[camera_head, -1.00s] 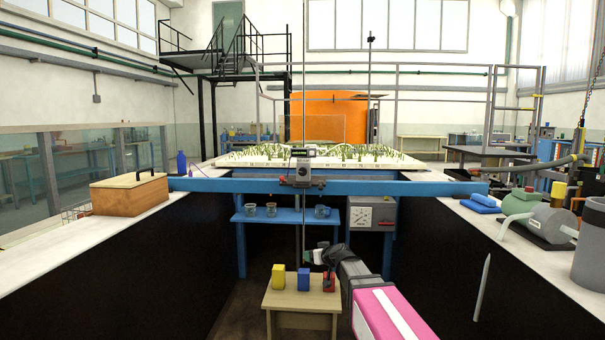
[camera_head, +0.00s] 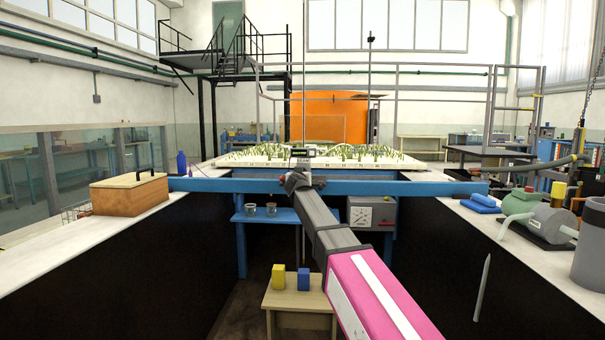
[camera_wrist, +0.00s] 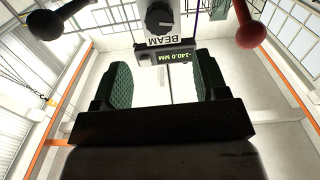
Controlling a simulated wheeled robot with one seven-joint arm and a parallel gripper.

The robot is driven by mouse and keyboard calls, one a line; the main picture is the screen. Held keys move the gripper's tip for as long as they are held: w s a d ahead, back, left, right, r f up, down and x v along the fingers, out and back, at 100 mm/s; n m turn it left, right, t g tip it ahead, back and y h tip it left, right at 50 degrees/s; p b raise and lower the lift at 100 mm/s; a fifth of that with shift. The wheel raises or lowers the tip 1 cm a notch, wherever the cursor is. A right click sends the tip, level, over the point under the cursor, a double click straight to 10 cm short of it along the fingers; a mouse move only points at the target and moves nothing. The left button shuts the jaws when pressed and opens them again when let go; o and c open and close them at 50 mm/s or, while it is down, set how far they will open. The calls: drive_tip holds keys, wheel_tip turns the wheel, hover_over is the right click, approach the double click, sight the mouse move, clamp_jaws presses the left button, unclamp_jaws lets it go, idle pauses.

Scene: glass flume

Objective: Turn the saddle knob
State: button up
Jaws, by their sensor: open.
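My gripper (camera_wrist: 162,78) is open, with its two green-padded fingers spread and nothing between them. In the head view my gripper (camera_head: 296,182) is in front of the saddle on the blue beam (camera_head: 400,188) and hides most of it. In the wrist view a dark round knob (camera_wrist: 160,18) sits on the saddle above a label reading BEAM, beyond the fingertips at the top of the picture, and looks apart from them. A display (camera_wrist: 166,58) under the label reads 140.0 MM with a minus sign.
A red ball-ended handle (camera_wrist: 250,34) and a black ball-ended handle (camera_wrist: 42,22) flank the knob. A wooden box (camera_head: 130,192) stands at the beam's left end. A low table (camera_head: 282,304) with a yellow block (camera_head: 278,276) and a blue block (camera_head: 304,279) stands below my arm.

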drive_tip(key=w, duration=1)
drive_tip(key=shift+d, duration=0.15)
drive_tip(key=c, duration=0.9)
